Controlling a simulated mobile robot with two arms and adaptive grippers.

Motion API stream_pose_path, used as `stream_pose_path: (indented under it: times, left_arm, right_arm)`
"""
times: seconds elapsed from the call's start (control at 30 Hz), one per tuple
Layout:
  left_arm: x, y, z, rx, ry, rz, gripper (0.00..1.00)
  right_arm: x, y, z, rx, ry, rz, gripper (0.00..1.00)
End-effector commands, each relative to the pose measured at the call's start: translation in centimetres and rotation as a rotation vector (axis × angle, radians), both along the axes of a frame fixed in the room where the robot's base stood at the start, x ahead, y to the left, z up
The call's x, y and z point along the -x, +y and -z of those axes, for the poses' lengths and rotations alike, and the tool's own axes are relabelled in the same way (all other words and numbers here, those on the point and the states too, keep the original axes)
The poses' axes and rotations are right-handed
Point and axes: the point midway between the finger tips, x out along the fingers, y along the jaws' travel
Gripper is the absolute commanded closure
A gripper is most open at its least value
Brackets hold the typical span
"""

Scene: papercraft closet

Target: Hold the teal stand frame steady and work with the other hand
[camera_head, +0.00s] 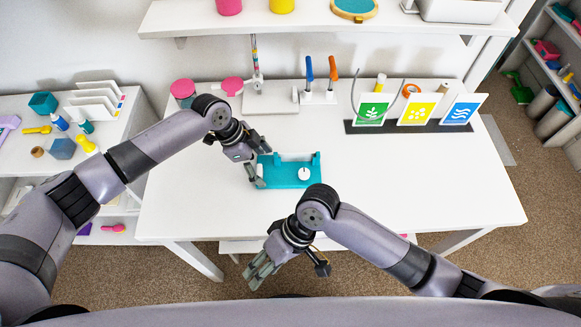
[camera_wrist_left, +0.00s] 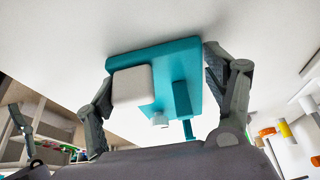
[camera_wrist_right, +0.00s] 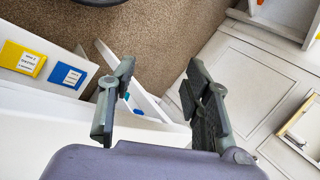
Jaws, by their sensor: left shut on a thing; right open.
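The teal stand frame (camera_head: 281,183) lies on the white table, with a white cylinder lying along its back and a small round white knob on its front right. My left gripper (camera_head: 258,165) is shut on the left end of the frame. In the left wrist view, the teal frame (camera_wrist_left: 188,60) sits between the two fingers, with a white block-like part (camera_wrist_left: 132,86) next to the left finger. My right gripper (camera_head: 262,271) is open and empty, low in front of the table's front edge. In the right wrist view, its fingers (camera_wrist_right: 158,100) are spread with nothing between them.
Behind the frame are pink-lidded jars (camera_head: 184,92), a white-based stand (camera_head: 270,97), a rack with blue and orange-handled tools (camera_head: 318,97) and three picture cards (camera_head: 418,108). The table (camera_head: 430,180) is clear to the right. A loaded shelf (camera_head: 30,160) stands at left.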

Motion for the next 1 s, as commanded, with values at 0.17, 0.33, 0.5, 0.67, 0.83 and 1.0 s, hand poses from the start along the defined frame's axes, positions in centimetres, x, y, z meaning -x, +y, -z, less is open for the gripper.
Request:
stream_pose_path:
  times: [0.17, 0.33, 0.5, 0.67, 0.83, 1.0]
  left_arm:
    - [0.2, 0.1, 0.4, -0.005, 0.004, 0.001, 0.51]
    - [0.2, 0.1, 0.4, -0.005, 0.004, 0.001, 0.51]
    - [0.2, 0.1, 0.4, -0.005, 0.004, 0.001, 0.51]
    - [0.2, 0.1, 0.4, -0.005, 0.005, 0.001, 0.51]
    - [0.2, 0.1, 0.4, -0.005, 0.005, 0.001, 0.51]
    - [0.2, 0.1, 0.4, -0.006, 0.005, 0.001, 0.51]
  right_arm:
    - [-5.6, -4.1, -3.7, 0.111, -0.167, -0.351, 0.55]
    - [-14.2, -6.5, -7.0, 0.185, -0.370, -0.608, 0.55]
    - [-20.3, -8.5, -10.9, 0.254, -0.494, -0.810, 0.55]
    - [-23.1, -9.5, -13.4, 0.292, -0.546, -0.918, 0.55]
    - [-23.9, -9.8, -13.5, 0.303, -0.557, -0.953, 0.55]
    - [-23.8, -9.9, -11.0, 0.303, -0.553, -0.953, 0.55]
